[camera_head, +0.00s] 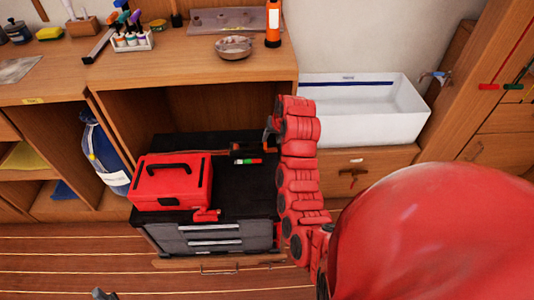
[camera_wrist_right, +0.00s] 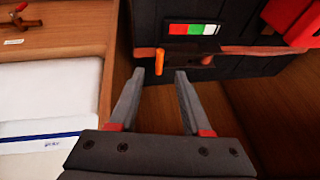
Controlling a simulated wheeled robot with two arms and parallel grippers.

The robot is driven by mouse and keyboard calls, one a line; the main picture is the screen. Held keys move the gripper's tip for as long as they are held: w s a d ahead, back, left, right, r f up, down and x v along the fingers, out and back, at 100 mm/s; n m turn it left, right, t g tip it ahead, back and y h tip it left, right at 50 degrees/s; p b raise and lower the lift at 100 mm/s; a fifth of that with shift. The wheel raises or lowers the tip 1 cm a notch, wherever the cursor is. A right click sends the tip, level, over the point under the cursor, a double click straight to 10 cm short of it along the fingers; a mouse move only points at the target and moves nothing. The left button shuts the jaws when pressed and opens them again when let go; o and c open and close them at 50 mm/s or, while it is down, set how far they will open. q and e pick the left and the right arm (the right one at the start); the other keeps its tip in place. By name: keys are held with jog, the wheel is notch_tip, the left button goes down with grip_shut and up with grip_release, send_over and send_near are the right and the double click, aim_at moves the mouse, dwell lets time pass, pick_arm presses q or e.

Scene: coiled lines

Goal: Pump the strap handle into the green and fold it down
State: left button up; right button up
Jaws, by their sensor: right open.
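The strap handle (camera_wrist_right: 159,62), with an orange end, sticks out from a dark ratchet on a reddish strap (camera_wrist_right: 262,50) in the right wrist view. A gauge (camera_wrist_right: 195,29) with red, green and white bands sits just above it, and also shows in the head view (camera_head: 248,161). I cannot make out a pointer on the gauge. My right gripper (camera_wrist_right: 158,75) is open, its fingertips just short of the handle, with nothing held. In the head view my right gripper (camera_head: 268,132) is partly hidden by its red arm. A small grey tip at the bottom edge may be my left gripper (camera_head: 103,294).
A red toolbox (camera_head: 170,182) stands on the black drawer cabinet (camera_head: 240,203), left of the gauge. A white sink (camera_head: 355,115) lies right of my arm. The worktop (camera_head: 185,67) overhangs behind, with an orange bottle (camera_head: 273,25) and a bowl (camera_head: 233,47).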

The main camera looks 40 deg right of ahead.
aim_at(266, 148)
jog(key=x, duration=0.9)
grip_shut()
dwell(1.3)
